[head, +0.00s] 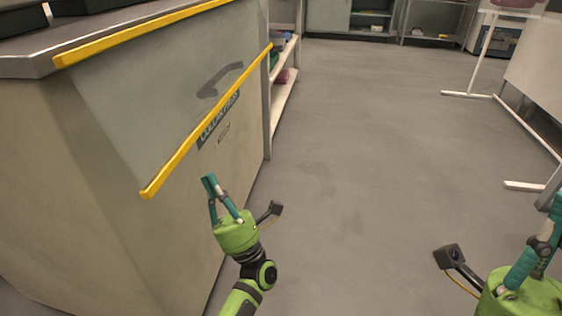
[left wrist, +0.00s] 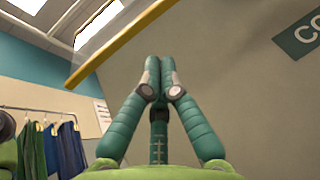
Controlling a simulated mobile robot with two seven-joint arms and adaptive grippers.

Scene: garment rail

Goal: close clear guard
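The clear guard (head: 150,115) is a see-through panel on the side of the grey collar press, between two yellow edge bars. Its lower yellow bar (head: 205,122) slants out over the floor side. A dark curved handle (head: 220,80) shows through or on the panel; I cannot tell which. In the left wrist view a yellow bar (left wrist: 118,44) with a clear strip crosses the upper left. My left gripper (head: 210,182) is just below the lower bar, apart from it; its fingertips meet (left wrist: 159,78) with nothing between. My right gripper (head: 548,222) is partly cut off at the right edge.
The press body (head: 60,200) fills the left side, with a label (head: 218,120) on its face. A shelf unit (head: 285,85) stands behind it. A white-legged rack (head: 480,60) is at the right. The grey floor (head: 350,150) between is clear. Hanging garments (left wrist: 50,150) show in the wrist view.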

